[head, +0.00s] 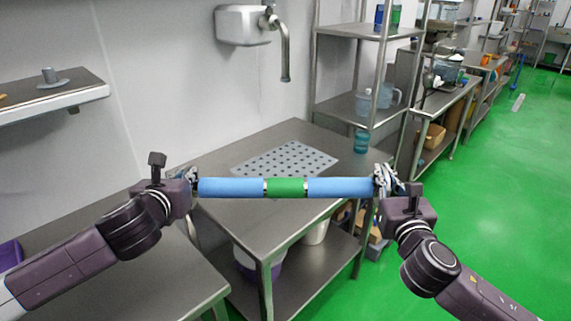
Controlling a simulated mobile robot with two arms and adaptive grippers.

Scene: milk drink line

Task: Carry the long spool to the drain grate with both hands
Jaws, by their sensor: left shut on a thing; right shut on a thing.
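The long spool (235,187) is a blue cylinder with a green middle band, held level across the middle of the head view. My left gripper (190,182) is shut on its left end. My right gripper (383,182) is shut on its right end. The drain grate (285,157) is a grey plate with rows of dark holes on the steel table behind the spool. The spool covers part of the view of the tabletop and appears raised in front of the grate; the exact gap cannot be told.
The steel table (300,129) has bare surface around the grate. A blue-green jar (361,141) stands at its right corner. A steel shelf rack (350,110) stands behind it. A wall tap (284,60) hangs above. Green floor (500,190) is open at right.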

